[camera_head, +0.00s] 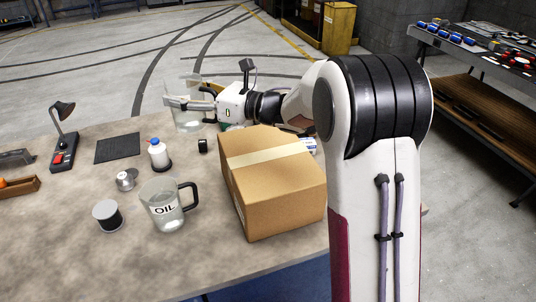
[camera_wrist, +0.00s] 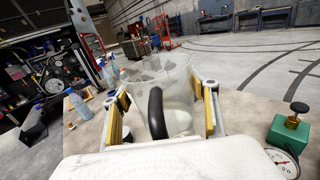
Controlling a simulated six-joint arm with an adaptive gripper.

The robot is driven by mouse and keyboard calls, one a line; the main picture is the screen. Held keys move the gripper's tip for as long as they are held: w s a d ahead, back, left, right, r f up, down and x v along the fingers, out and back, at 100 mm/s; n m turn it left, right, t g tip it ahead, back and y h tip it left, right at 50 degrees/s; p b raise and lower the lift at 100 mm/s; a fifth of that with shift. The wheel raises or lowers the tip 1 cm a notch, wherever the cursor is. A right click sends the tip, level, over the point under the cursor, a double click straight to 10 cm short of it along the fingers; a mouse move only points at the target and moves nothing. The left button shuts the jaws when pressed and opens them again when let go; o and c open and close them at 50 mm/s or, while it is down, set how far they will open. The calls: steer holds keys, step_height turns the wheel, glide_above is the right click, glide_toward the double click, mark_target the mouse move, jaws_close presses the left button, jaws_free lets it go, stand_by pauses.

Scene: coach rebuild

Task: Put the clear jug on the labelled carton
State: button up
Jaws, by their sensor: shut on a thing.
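A clear jug (camera_head: 188,118) is between the fingers of my gripper (camera_head: 190,104) near the table's far edge. My gripper is shut on it. In the wrist view the clear jug (camera_wrist: 172,85) stands roughly upright between the yellow finger pads, its black handle (camera_wrist: 156,112) toward the camera. I cannot tell whether its base touches the table. A brown carton (camera_head: 270,175) with a pale tape strip sits on the table, closer to the head camera and right of the held jug. No label is clear on its visible faces. Its top is bare.
A second clear jug marked OIL (camera_head: 165,206) stands left of the carton. A green gauge block (camera_wrist: 289,136) shows at right in the wrist view.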

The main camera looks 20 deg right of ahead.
steer(key=s+d+r+m+t+h, duration=0.1)
steer(key=s+d+r, duration=0.1)
steer(key=d, duration=0.4)
steer(key=s+d+r+m+t+h, duration=0.1)
steer(key=d, duration=0.6)
steer(key=s+d+n+y, duration=0.1)
steer(key=s+d, duration=0.3)
steer(key=s, duration=0.3)
steer(key=shift+s+r+g, duration=0.25)
steer(key=shift+r+g, duration=0.15)
step_height(320, 180, down, 6)
steer(key=shift+d+f, duration=0.1)
steer(key=shift+f, duration=0.05)
steer(key=shift+f, duration=1.85)
steer(key=shift+f, duration=0.1)
